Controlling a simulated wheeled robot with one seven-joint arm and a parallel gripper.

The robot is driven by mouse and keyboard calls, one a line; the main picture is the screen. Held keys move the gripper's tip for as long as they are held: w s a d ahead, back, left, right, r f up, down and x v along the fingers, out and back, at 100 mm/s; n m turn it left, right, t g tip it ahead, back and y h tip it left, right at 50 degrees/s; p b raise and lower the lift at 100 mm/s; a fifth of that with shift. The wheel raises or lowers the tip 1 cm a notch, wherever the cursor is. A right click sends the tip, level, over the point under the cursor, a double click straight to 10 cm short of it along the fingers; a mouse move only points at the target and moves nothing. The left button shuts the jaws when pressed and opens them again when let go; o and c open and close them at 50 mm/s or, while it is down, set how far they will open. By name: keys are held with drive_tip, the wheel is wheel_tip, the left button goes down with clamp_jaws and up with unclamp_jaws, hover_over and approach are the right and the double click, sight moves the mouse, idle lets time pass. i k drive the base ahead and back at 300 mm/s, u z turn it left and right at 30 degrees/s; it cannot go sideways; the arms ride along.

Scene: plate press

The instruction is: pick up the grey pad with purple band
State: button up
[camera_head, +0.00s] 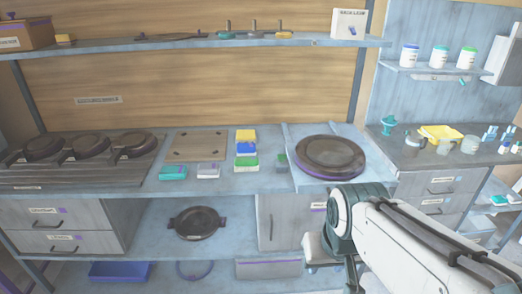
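A small grey pad (208,170) lies flat on the blue workbench (235,184), near its front edge. A thin purple tint shows on it, but the band is too small to make out clearly. A teal pad (173,172) lies just to its left. My arm enters from the lower right and bends down in front of the bench, to the right of the pads and well apart from them. My gripper's fingers do not show in this view.
A round dark plate (330,155) sits farther right, and several dark pans (88,147) stand left. A shelf (190,44) runs above.

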sight(211, 170)
drive_tip(key=u, duration=1.95)
drive_tip(key=i, duration=1.85)
drive_tip(key=z, duration=3.1)
